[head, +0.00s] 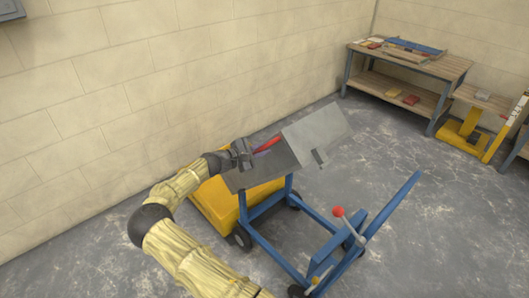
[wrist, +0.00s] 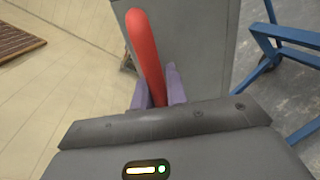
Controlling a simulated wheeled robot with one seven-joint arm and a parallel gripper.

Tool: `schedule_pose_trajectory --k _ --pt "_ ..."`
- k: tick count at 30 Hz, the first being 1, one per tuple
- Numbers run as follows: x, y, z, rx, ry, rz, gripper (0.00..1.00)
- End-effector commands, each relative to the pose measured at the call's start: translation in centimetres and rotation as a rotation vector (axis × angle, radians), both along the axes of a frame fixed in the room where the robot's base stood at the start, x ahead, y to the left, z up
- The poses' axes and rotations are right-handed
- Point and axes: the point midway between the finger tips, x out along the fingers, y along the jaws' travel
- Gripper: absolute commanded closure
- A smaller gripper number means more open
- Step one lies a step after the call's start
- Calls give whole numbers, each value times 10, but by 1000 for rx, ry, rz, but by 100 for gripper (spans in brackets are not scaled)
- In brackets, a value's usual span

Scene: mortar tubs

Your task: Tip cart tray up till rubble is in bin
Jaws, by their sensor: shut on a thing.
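The cart's grey tray (head: 318,132) is tilted on its blue frame (head: 272,235), with one end raised at the right and the other low over the yellow bin (head: 213,203). My gripper (head: 258,152) is shut on the tray's red handle (head: 268,143). In the wrist view, the purple fingers (wrist: 159,92) close around the red handle (wrist: 142,40), with the grey tray (wrist: 205,45) behind it. My arm and the tray cover part of the bin. I see no rubble; the tray's inside and the bin's inside are hidden.
A red-knobbed lever (head: 338,212) and a blue push bar (head: 392,205) stand at the cart's right. A workbench (head: 408,65) with loose items and a yellow piece of equipment (head: 465,133) stand at the back right. A block wall rises behind; floor right of the cart is clear.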

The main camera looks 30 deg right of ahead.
Motion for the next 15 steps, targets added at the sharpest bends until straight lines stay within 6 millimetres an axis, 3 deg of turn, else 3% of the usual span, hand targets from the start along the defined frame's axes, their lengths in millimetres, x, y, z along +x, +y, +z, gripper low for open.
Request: schedule_pose_trajectory --k 13,14,15 --pt "1 0 -2 3 7 -1 100" --pt "1 0 -2 3 8 -1 82" --pt "1 0 -2 3 8 -1 74"
